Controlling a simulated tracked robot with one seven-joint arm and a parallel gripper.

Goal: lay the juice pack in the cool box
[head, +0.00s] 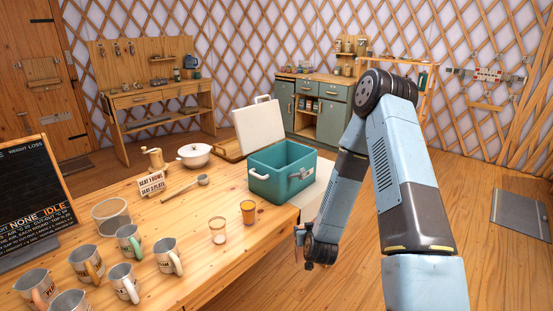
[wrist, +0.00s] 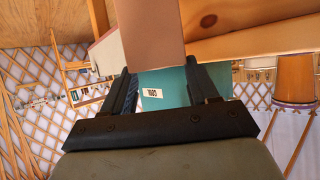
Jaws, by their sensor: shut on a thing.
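The teal cool box (head: 275,182) stands at the table's right end, with its white lid (head: 260,125) open at the back. Part of its teal side (wrist: 165,88) with a small white label shows between my fingers in the wrist view. My gripper (head: 309,262) hangs low beyond the table's right edge, in front of the box and apart from it. In the wrist view my gripper (wrist: 157,67) is shut on a plain brownish carton, the juice pack (wrist: 150,30). The pack cannot be made out in the head view. The inside of the box is mostly hidden.
An orange glass (head: 248,212) and a pale glass (head: 218,231) stand near the table's front edge, left of my gripper. Several mugs (head: 128,240), a bucket (head: 111,217) and a white pot (head: 194,155) are farther left. The floor (head: 340,245) beside the table is clear.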

